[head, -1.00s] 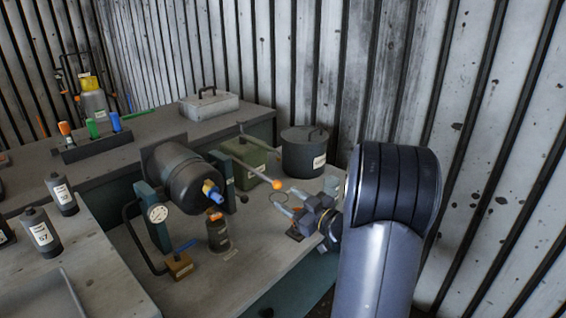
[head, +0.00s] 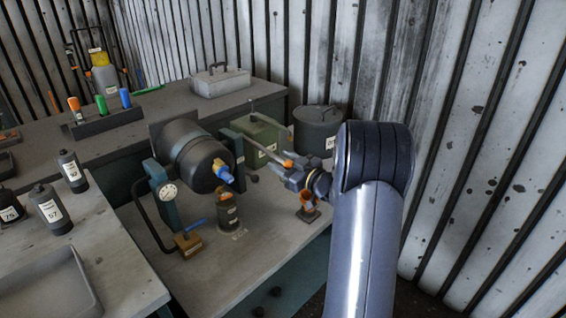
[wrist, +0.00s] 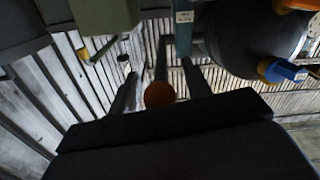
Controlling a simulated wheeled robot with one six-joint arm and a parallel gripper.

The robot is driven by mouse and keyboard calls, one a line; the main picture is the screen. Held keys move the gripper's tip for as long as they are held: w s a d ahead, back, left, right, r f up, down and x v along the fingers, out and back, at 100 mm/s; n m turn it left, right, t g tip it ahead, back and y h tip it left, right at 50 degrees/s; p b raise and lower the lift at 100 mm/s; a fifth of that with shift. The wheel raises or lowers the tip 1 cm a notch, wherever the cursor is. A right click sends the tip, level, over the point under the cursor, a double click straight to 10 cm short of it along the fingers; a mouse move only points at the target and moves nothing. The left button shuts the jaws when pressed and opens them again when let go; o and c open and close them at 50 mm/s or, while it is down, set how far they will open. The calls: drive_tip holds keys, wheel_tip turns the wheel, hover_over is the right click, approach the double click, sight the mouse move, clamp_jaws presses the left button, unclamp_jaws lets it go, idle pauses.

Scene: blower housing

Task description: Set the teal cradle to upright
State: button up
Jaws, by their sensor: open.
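The teal cradle (head: 165,195) holds a dark drum (head: 195,158) between teal side posts. The drum lies tilted over, its end with the blue and yellow fitting (head: 222,171) facing front right. A lever runs from the right post to an orange knob (head: 288,163). My gripper (head: 284,172) is at the knob. In the wrist view the orange knob (wrist: 159,94) sits between the two open fingers (wrist: 160,72), with gaps visible on both sides. The teal post (wrist: 183,32) and drum (wrist: 250,45) show beyond. The gripper's body hides part of the lever end.
A dark bottle (head: 228,212) stands in front of the drum, beside a small brown block with a blue lever (head: 188,243). A green box (head: 262,138) and a lidded grey pot (head: 316,130) stand behind my gripper.

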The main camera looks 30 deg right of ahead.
clamp_jaws()
idle(0.6)
